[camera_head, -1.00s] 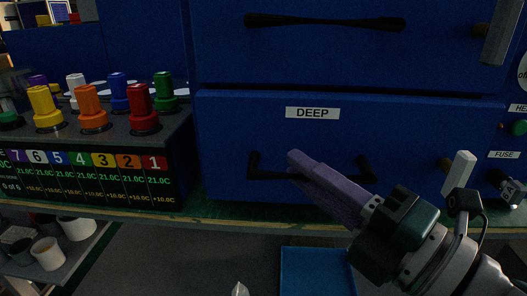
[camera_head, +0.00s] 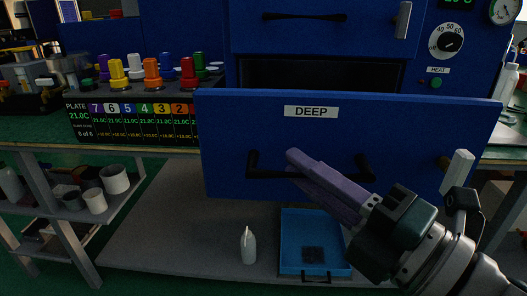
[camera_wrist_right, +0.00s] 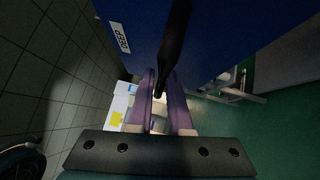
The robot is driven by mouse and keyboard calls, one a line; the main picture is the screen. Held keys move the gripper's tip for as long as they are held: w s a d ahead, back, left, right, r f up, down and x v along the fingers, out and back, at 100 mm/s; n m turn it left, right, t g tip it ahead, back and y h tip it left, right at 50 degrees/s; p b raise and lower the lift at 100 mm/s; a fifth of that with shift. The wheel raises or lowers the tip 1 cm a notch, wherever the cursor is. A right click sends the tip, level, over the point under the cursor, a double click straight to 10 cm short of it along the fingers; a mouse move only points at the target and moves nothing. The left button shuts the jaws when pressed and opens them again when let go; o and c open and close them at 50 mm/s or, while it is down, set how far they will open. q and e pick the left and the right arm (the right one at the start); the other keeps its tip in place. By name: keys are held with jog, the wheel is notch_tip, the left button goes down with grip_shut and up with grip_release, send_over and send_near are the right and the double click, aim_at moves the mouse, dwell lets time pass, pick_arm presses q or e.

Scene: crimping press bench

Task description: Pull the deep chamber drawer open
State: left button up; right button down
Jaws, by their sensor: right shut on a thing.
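The deep chamber drawer (camera_head: 400,130) is a blue front with a "DEEP" label and a black bar handle (camera_head: 265,173). It stands out from the cabinet, and a dark opening (camera_head: 320,75) shows above and behind it. My right gripper (camera_head: 295,160), with purple fingers, is shut on the handle. In the right wrist view the black handle (camera_wrist_right: 177,40) runs between the two fingers of the gripper (camera_wrist_right: 165,88). The drawer's inside is hidden behind its front. My left gripper is out of view.
A blue upper panel (camera_head: 300,40) with its own black handle is above. A bench (camera_head: 110,149) with coloured knobs (camera_head: 152,75) over a plate display (camera_head: 135,122) is at left. A blue tray (camera_head: 297,222) and white bottle (camera_head: 248,247) sit on the low shelf.

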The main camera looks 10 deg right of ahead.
jog(key=shift+s+a, duration=0.15)
jog(key=shift+s, duration=0.25)
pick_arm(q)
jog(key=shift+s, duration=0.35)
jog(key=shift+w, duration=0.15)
pick_arm(e)
jog(key=shift+w, duration=0.1)
jog(key=c, duration=0.9)
grip_release()
jog(key=shift+o, duration=0.2)
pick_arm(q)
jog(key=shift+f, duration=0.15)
pick_arm(e)
jog(key=v, duration=1)
